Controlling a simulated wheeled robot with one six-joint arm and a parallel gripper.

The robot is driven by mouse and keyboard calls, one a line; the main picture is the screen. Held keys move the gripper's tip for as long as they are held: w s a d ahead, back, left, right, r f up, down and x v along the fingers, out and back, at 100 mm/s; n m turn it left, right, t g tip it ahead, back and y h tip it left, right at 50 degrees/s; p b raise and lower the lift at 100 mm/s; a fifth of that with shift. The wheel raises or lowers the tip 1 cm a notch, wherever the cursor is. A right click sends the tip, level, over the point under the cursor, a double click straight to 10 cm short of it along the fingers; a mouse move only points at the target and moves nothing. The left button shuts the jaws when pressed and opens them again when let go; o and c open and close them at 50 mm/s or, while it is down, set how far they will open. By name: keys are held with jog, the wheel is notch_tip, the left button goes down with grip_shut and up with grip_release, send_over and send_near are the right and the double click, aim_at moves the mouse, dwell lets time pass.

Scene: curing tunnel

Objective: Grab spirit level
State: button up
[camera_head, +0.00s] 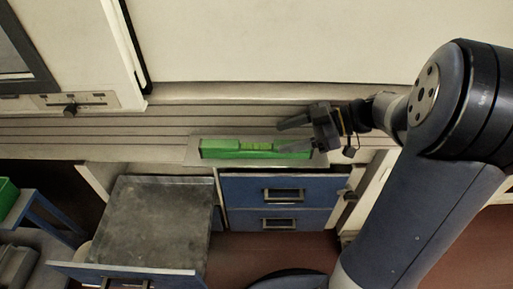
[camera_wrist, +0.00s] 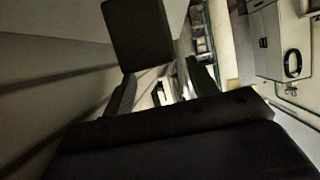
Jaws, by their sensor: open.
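The spirit level (camera_head: 228,149) is a bright green bar. In the head view it lies lengthwise on a pale tray or plate (camera_head: 194,152) at the front edge of the ribbed ledge. My gripper (camera_head: 284,137) reaches in from the right, with its fingers pointing left. The fingers are apart, and the lower one overlaps the right part of the level in the picture. I cannot tell whether it touches the level. In the dark wrist view my gripper (camera_wrist: 160,85) shows with its jaws apart, and I cannot make out the level there.
Below the ledge are blue drawers (camera_head: 282,189) with metal handles. Left of them a grey-topped drawer unit (camera_head: 150,215) juts forward. A pale wall panel (camera_head: 270,40) rises behind the ledge. A green bin (camera_head: 7,196) is at the far left. The ledge left of the level looks clear.

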aim_at(259, 143)
jog(key=a, duration=0.3)
jog(key=shift+s+a+f, duration=0.3)
jog(key=shift+a+f, duration=0.35)
jog(key=shift+a, duration=0.3)
jog(key=shift+w, duration=0.1)
grip_shut()
